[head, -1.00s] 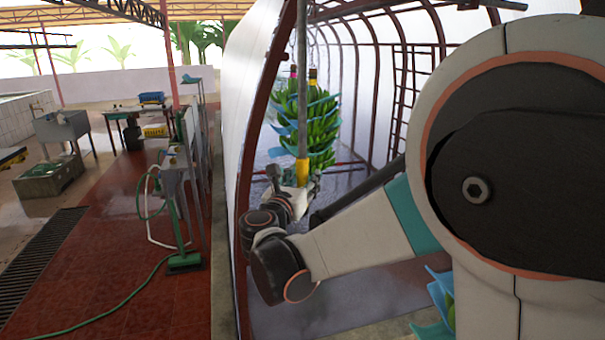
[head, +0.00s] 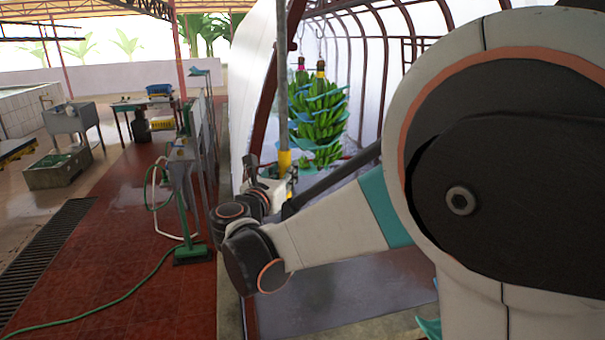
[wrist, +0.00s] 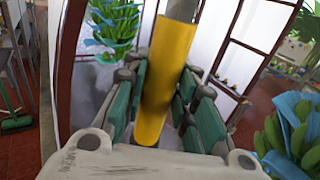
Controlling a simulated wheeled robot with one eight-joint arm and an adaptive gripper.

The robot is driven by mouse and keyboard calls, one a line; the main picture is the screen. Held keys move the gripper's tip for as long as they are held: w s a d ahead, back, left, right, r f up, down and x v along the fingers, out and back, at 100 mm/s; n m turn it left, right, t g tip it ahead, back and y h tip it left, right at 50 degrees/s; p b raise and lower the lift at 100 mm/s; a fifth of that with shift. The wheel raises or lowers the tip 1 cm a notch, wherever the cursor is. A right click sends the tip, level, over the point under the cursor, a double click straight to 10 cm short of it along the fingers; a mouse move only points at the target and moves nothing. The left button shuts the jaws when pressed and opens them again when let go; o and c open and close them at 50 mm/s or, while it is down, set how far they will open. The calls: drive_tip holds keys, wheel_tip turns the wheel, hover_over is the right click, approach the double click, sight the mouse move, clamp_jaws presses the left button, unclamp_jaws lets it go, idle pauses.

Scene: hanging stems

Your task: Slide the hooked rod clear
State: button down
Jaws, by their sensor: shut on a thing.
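The hooked rod (head: 282,80) is a grey pole with a yellow grip (head: 284,161). It stands close to upright in the head view and runs out of the top of the picture, so its hook is not visible. My gripper (head: 282,178) is at the lower end of the rod. In the wrist view my gripper (wrist: 163,100) has its green-padded fingers on both sides of the yellow grip (wrist: 168,60), shut on it. Bunches of green bananas (head: 318,108) with blue sheets hang behind and to the right of the rod.
A dark red arched frame (head: 265,110) stands close beside the rod. Another banana bunch (wrist: 296,135) is near at the right in the wrist view. The red tiled floor (head: 105,270) has open room.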

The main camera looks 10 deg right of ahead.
drive_tip(key=a, duration=0.7)
drive_tip(key=shift+b, duration=0.35)
drive_tip(key=c, duration=1.4)
unclamp_jaws()
drive_tip(key=shift+o, duration=0.5)
drive_tip(key=shift+s+a, duration=0.1)
drive_tip(key=shift+a, duration=0.15)
drive_tip(key=shift+d, duration=0.1)
drive_tip(key=v, duration=0.7)
drive_tip(key=shift+s, duration=0.15)
